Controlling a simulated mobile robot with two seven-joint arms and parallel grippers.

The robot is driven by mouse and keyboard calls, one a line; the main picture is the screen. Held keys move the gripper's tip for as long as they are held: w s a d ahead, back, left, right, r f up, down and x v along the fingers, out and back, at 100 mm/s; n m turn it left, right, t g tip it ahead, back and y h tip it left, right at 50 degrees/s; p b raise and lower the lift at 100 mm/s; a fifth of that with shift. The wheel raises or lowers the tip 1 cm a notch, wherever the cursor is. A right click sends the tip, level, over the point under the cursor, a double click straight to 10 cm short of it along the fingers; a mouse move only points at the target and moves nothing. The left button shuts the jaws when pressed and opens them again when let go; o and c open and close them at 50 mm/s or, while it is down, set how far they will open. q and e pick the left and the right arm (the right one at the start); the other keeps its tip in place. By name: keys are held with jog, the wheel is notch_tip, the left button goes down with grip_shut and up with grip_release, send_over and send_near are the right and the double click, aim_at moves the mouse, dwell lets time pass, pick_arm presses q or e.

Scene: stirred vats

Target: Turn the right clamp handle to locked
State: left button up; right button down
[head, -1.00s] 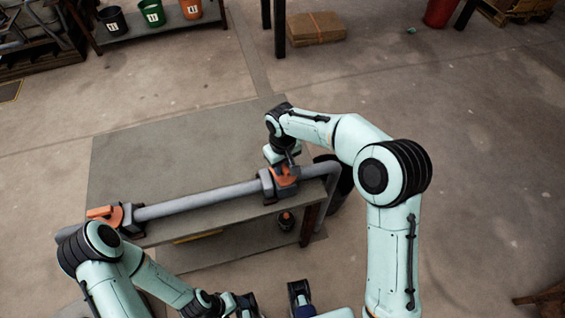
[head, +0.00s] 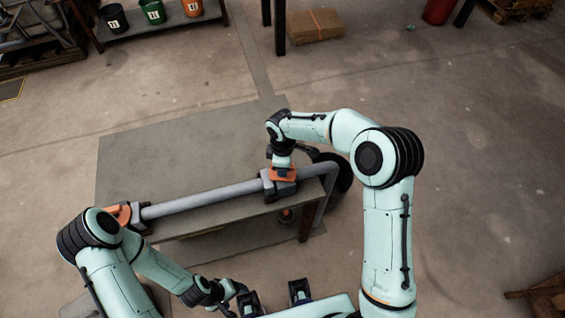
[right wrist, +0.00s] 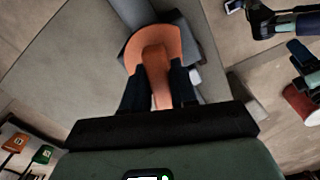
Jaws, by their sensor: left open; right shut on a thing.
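The right clamp has an orange handle (head: 284,174) on a grey body (head: 279,191) around the pipe (head: 205,197), near the table's right end. My right gripper (head: 281,161) reaches it from above. In the right wrist view the orange handle (right wrist: 156,62) runs down between the dark fingers (right wrist: 161,92), which are shut on it. The handle's lower end is hidden. I cannot tell whether the clamp is locked. The left clamp (head: 119,213), also with an orange handle, is partly hidden by my left arm. My left gripper (head: 234,291) is open, low at the picture's bottom, away from both clamps.
The pipe runs along the near edge of the grey table (head: 180,155) and bends down at its right end. The tabletop behind it is clear. A shelf with several buckets (head: 152,11) and a cardboard box (head: 317,25) stand at the back. A small dark object (head: 286,215) sits below the tabletop.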

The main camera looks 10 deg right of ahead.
pick_arm(q)
jog(key=shift+w+r+p, duration=0.35)
jog(key=shift+r+p, duration=0.05)
jog(key=shift+r, duration=0.2)
jog(key=shift+w+r+p, duration=0.3)
jog(key=shift+r+p, duration=0.1)
jog(key=shift+r, duration=0.15)
pick_arm(e)
jog(key=shift+w+r+n, duration=0.1)
jog(key=shift+n, duration=1.9)
jog(key=c, duration=1)
grip_release()
pick_arm(q)
jog(key=shift+w+r+p, duration=0.45)
jog(key=shift+r+p, duration=0.1)
jog(key=shift+r, duration=0.1)
pick_arm(e)
notch_tip(320, 180, up, 13)
jog(key=shift+r, duration=0.15)
pick_arm(q)
jog(key=shift+s, duration=0.1)
